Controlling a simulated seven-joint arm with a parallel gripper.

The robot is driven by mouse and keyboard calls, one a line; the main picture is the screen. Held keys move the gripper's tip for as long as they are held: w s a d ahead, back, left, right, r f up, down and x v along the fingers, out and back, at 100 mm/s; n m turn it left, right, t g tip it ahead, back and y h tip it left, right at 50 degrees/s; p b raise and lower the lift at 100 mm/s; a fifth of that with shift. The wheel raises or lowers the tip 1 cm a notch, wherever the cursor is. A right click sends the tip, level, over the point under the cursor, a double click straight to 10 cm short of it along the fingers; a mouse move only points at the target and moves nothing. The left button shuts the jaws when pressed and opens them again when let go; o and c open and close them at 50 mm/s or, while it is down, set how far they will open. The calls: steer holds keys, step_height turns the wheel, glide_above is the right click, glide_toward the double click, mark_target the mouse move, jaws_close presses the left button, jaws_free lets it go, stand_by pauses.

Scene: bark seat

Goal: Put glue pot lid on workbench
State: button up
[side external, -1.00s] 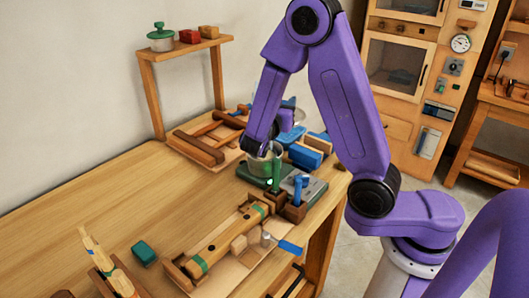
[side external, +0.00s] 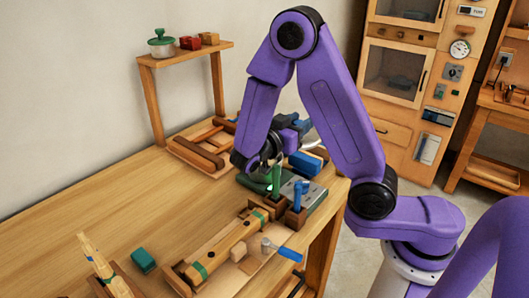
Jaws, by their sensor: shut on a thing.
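My gripper (side external: 268,166) is low over the green and grey unit (side external: 316,196) at the back right of the workbench (side external: 120,205). My own wrist and a green upright tool (side external: 277,178) hide most of the fingers. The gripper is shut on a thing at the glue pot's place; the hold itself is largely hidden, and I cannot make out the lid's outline. A small pot with a green knobbed lid (side external: 162,38) stands on the raised shelf at the upper left, away from my gripper.
A blue-handled tool (side external: 300,190) stands in a wooden holder beside the gripper. A blue block (side external: 304,164) lies behind. A wooden clamped piece (side external: 228,245), a green block (side external: 143,260) and a wooden rack (side external: 200,145) lie around.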

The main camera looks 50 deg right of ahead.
steer(key=w+f, duration=0.3)
steer(key=w, duration=0.1)
steer(key=w+d+f, duration=0.1)
steer(key=w+f, duration=0.3)
steer(key=w+d+f, duration=0.1)
steer(key=w+f, duration=0.3)
steer(key=shift+w+d+f, duration=0.1)
steer(key=shift+w+f, duration=0.05)
steer(key=shift+w, duration=0.2)
steer(key=shift+f, duration=0.45)
steer(key=shift+f, duration=0.2)
steer(key=o, duration=1)
